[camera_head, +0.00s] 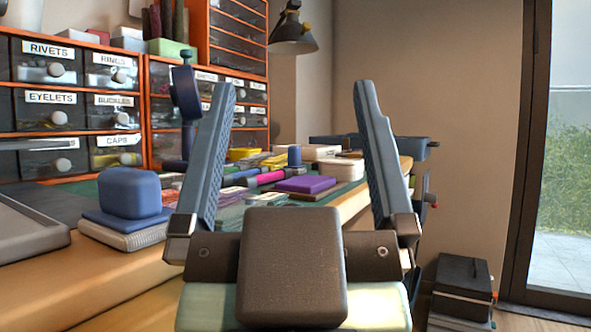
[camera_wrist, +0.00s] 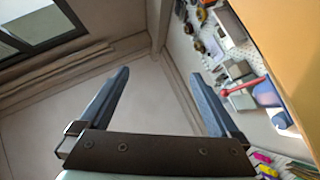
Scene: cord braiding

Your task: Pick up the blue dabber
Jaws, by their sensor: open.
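I cannot tell for sure which thing is the blue dabber. A small upright blue cylinder (camera_head: 294,155) stands on the workbench among coloured items, seen between my gripper's fingers in the head view. A larger rounded blue block (camera_head: 128,192) sits on a flat blue pad at the left. My gripper (camera_head: 294,92) is open and empty, its two blue-grey fingers pointing up in the head view. It also shows open in the wrist view (camera_wrist: 158,76), with bare wall between the fingers. It touches neither blue thing.
Drawers (camera_head: 118,98) with labels stand behind the workbench (camera_head: 135,285). A purple block (camera_head: 305,184), pink and yellow items and pale boxes crowd the bench. A dark blue upright tool (camera_head: 186,95) stands left of the fingers. Black boxes (camera_head: 461,280) are on the floor at right.

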